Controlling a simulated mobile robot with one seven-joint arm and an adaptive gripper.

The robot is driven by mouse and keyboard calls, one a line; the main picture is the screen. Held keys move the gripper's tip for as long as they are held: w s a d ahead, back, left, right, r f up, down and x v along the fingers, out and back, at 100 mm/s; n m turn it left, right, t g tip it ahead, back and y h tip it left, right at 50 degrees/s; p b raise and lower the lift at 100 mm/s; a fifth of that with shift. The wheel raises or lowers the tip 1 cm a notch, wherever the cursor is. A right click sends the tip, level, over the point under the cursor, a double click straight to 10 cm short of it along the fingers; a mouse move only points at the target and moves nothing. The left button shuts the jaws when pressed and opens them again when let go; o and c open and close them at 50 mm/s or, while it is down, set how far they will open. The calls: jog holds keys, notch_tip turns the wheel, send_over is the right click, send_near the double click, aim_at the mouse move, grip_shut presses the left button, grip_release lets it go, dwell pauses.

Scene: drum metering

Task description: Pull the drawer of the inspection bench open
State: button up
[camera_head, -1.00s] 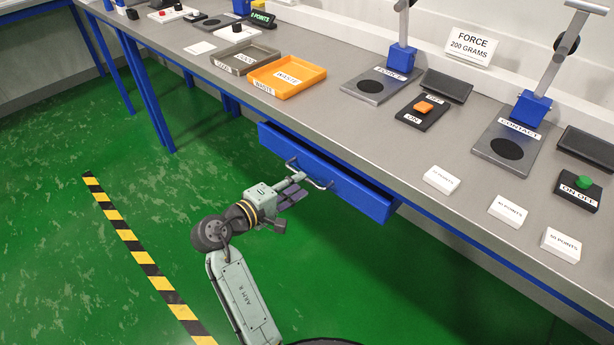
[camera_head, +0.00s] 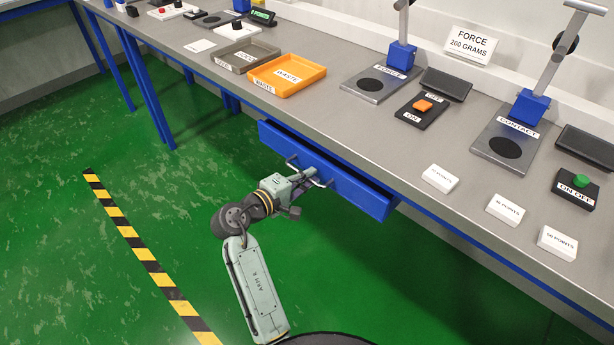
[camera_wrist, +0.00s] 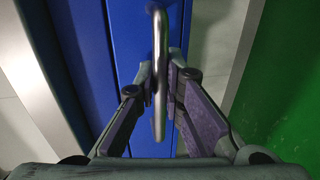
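The blue drawer (camera_head: 362,196) hangs under the front edge of the grey inspection bench (camera_head: 350,140). Its front stands a little out from the bench, with a dark gap above it. A metal bar handle (camera_head: 291,161) is on the drawer front. My gripper (camera_head: 309,176) is at the middle of this handle. In the wrist view, the handle (camera_wrist: 160,40) runs between the two finger pads of my gripper (camera_wrist: 161,85). The pads lie close against both sides of the bar, so the gripper looks shut on it. The blue drawer front (camera_wrist: 128,40) is just behind the handle.
On the bench stand an orange waste tray (camera_head: 318,72), a grey tray (camera_head: 219,58), a force stand (camera_head: 365,92), a contact stand (camera_head: 485,140) and several white blocks. The green floor (camera_head: 150,220) in front is clear apart from a striped tape line (camera_head: 145,254).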

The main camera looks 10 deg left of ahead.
grip_shut()
jog(key=shift+a, duration=0.1)
dwell(0.4)
